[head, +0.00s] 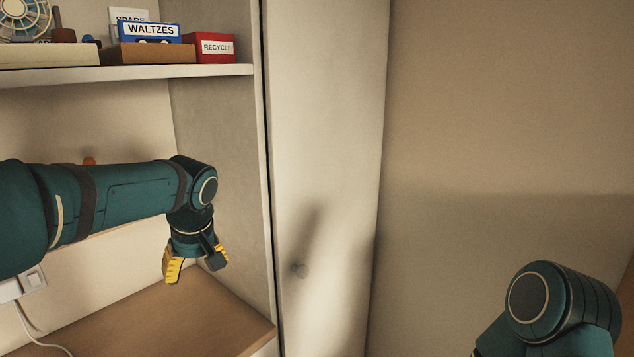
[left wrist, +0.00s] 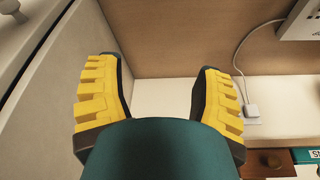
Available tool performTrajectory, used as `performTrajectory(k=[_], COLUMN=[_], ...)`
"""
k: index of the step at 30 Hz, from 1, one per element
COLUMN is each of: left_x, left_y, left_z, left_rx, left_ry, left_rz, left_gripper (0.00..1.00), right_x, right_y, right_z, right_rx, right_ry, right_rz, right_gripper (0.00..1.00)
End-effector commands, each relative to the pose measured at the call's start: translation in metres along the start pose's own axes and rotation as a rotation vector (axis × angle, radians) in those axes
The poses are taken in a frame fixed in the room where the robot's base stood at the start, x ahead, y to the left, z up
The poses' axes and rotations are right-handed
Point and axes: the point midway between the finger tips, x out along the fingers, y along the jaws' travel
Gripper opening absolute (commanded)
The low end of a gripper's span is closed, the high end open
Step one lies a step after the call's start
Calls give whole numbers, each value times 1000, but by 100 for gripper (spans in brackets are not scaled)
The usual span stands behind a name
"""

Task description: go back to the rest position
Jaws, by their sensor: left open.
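My left gripper (head: 196,262) hangs with its yellow-padded fingers pointing down, above the brown desk surface (head: 150,318) at the left of the head view. In the left wrist view its two fingers (left wrist: 160,100) stand wide apart with nothing between them. My left arm reaches in from the left, below the shelf (head: 130,73). At the lower right of the head view a rounded teal link of my right arm shows, but its gripper is out of frame.
The shelf holds a "WALTZES" cassette (head: 150,32), a red "RECYCLE" box (head: 212,47) and a fan (head: 22,18). A switch plate (head: 33,280) with a cable is at the left. The wall on the right is bare.

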Motion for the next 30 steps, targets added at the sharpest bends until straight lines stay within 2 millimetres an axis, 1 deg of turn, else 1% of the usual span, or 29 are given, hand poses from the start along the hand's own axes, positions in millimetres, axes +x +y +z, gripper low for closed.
performTrajectory(k=[1,2,3,5,6,7,8,9,11,12,14,15,17,18,21,22,24,25,27,30], left_x=[33,49,72,106,129,146,162,182,212,231,256,270,287,296,309,311,314,315,316,316], left_y=[10,16,23,33,38,40,43,45,45,44,40,36,29,23,9,5,-3,-5,-9,-12], left_z=[14,22,35,56,72,85,98,116,146,167,200,222,255,274,315,324,342,347,355,360], left_rx=[55,88,130,189,224,247,271,295,328,345,362,371,377,378,379,379,378,380,379,380], left_ry=[-36,-51,-75,-110,-135,-153,-171,-193,-225,-244,-271,-283,-299,-304,-309,-308,-306,-304,-298,-295], left_rz=[13,30,54,93,120,142,163,194,239,270,314,343,378,397,429,435,443,446,449,450], left_gripper=[67,67,67,67,67,67,67,67,67,67,67,67,67,67,67,67,67,67,67,67], right_x=[1,1,1,0,0,0,0,0,0,0,0,0,0,0,0,0,0,0,0,0], right_y=[0,0,-1,-1,0,0,0,0,0,0,0,0,0,0,0,0,0,0,0,0], right_z=[0,0,0,0,0,0,0,0,0,0,0,0,0,0,0,0,0,0,0,0], right_rx=[-1,-1,-2,-2,-1,-1,-1,-1,-1,-1,-1,-1,-1,-1,-1,-1,-1,-1,-1,-1], right_ry=[0,0,0,0,0,0,0,0,0,0,0,0,0,0,0,0,0,0,0,0], right_rz=[-1,-1,-1,-1,-1,-1,-1,0,0,0,0,0,0,0,0,0,0,0,0,0], right_gripper=[0,0,0,0,0,0,0,0,0,0,0,0,0,0,0,0,0,0,0,0])
